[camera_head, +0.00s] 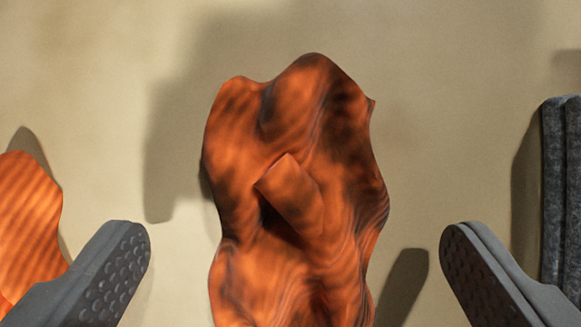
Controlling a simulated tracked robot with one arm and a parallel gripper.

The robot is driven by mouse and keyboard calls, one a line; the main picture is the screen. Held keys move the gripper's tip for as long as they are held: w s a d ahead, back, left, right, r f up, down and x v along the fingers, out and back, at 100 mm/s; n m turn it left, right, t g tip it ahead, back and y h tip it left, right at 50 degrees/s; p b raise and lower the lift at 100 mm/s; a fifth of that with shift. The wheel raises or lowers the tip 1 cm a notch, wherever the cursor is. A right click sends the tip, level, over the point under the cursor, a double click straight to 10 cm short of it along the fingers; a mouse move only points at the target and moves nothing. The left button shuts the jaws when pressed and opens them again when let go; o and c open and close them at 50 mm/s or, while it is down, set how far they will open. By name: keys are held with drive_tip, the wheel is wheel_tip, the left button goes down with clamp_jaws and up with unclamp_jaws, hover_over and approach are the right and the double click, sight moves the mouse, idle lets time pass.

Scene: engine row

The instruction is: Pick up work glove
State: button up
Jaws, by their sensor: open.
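An orange, dark-streaked crumpled work glove (290,200) lies on the beige surface in the middle of the head camera view. Its lower end runs out of the bottom of the frame. My gripper (295,250) is open, with one dark grey finger on each side of the glove. Both fingers are apart from the glove in the picture, with a gap on either side. The left finger shows a dimpled inner pad. Nothing is held between the fingers.
Another orange piece (25,225) lies at the left edge, partly behind the left finger and cut by the frame. A dark grey, felt-like object (555,190) stands at the right edge. The beige surface (450,120) is bare above and beside the glove.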

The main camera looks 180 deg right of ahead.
drive_tip(key=shift+w+f, duration=0.15)
drive_tip(key=shift+f, duration=0.3)
drive_tip(key=c, duration=1)
drive_tip(key=shift+c, duration=0.3)
drive_tip(key=shift+r, duration=0.15)
